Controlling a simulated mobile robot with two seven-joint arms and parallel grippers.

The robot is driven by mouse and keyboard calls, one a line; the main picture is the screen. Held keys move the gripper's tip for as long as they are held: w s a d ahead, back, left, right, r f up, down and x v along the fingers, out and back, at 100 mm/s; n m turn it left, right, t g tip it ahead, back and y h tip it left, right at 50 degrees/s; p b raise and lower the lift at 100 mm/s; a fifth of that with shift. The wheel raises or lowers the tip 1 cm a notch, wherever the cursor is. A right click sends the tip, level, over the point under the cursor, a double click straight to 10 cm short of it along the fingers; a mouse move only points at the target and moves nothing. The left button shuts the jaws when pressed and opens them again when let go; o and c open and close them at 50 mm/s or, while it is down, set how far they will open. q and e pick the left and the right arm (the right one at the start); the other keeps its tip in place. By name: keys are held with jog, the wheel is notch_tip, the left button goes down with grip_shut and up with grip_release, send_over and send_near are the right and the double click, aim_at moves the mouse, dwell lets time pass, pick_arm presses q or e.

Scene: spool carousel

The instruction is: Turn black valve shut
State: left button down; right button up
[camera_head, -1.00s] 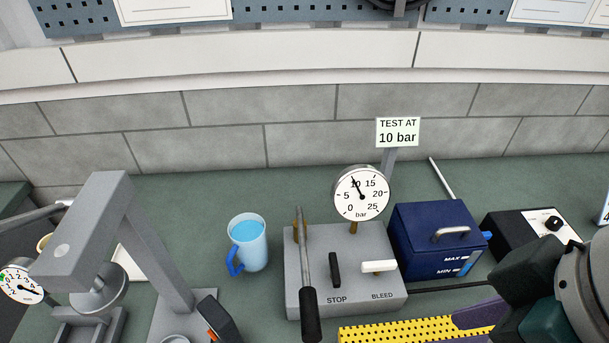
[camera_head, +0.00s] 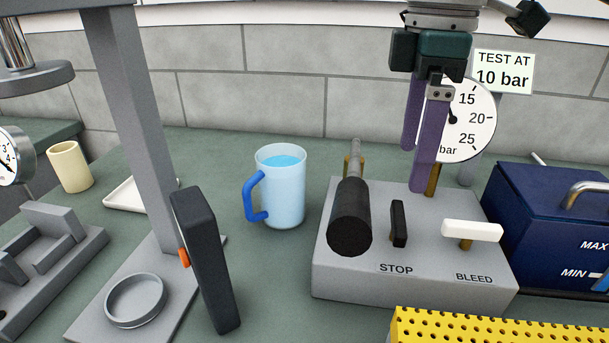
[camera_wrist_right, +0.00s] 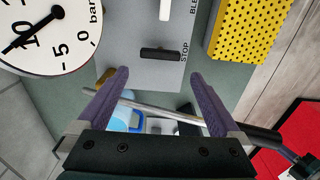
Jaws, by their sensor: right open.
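The black valve handle (camera_head: 398,223) stands above the STOP label on the grey pump block (camera_head: 345,275). It also shows in the right wrist view (camera_wrist_right: 160,54), ahead of and roughly between the fingertips. My right gripper (camera_head: 418,165) hangs over the back of the block with its purple fingers pointing down, open and empty (camera_wrist_right: 159,73). It appears apart from the handle. It hides the left part of the gauge (camera_head: 478,120) in the head view. In the wrist view the gauge needle (camera_wrist_right: 30,32) points near 10. My left gripper is not in view.
The pump lever (camera_head: 350,215) stands left of the black handle, and the white BLEED handle (camera_head: 472,231) right of it. A blue mug (camera_head: 283,187) is left of the block. A dark blue box (camera_head: 540,220) and a yellow perforated piece (camera_head: 490,328) crowd the right and front.

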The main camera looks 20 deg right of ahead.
aim_at(399, 216)
notch_tip(399, 216, down, 9)
jog(key=shift+r, duration=0.1)
dwell(0.3)
jog(key=c, duration=1)
